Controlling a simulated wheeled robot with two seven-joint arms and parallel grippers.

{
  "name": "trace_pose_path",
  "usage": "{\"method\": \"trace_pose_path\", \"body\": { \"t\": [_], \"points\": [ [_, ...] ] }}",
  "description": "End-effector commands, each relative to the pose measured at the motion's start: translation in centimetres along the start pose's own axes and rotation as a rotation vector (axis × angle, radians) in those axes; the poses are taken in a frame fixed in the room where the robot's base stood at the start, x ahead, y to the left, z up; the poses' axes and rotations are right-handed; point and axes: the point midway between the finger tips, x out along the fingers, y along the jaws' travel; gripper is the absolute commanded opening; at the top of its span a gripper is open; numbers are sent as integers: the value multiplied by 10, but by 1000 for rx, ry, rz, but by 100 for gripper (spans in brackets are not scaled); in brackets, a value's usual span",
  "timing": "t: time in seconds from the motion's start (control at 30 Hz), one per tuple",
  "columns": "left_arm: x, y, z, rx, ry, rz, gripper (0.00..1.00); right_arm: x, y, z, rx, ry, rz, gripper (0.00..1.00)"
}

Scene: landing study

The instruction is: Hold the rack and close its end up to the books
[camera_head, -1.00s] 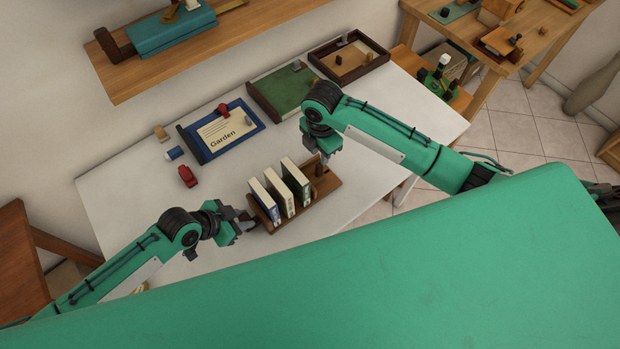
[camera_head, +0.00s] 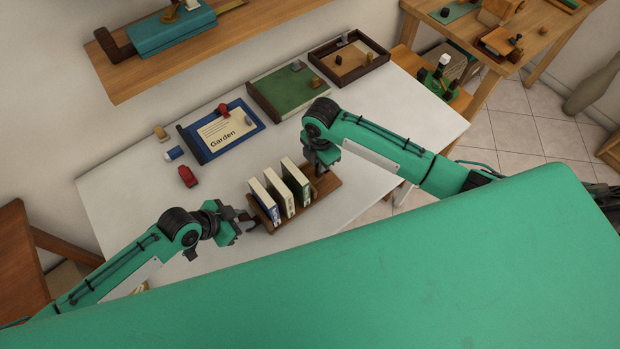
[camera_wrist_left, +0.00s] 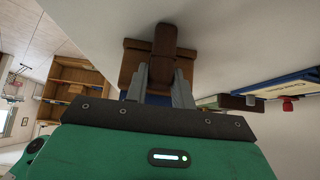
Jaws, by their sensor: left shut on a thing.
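The brown wooden rack (camera_head: 325,189) stands on the white table with three books (camera_head: 281,194) upright in it, side by side. My left gripper (camera_head: 247,220) is at the rack's left end and is shut on it. In the left wrist view the grey fingers (camera_wrist_left: 161,86) close on the rack's brown end piece (camera_wrist_left: 163,42). My right gripper (camera_head: 320,172) is low over the right part of the rack, just right of the books. It hides the sliding end there, and its fingers cannot be made out.
Behind the rack lie a red piece (camera_head: 187,176), a blue-framed Garden board (camera_head: 256,121), a green board (camera_head: 270,103) and a brown tray (camera_head: 382,58). A wall shelf (camera_head: 205,52) hangs behind. The table's right part is clear.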

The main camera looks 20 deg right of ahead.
Motion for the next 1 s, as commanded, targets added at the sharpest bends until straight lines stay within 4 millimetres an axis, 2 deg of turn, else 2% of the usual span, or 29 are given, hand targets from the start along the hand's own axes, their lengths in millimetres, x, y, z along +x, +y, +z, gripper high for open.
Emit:
{"method": "trace_pose_path", "body": {
  "t": [0.27,1.0],
  "points": [
    [0,0,0,0,0,0,0,0,0,-5,-2,1,1,0],
    [0,0,0,0,0,0,0,-1,1,-43,-3,4,2,0]
  ]
}}
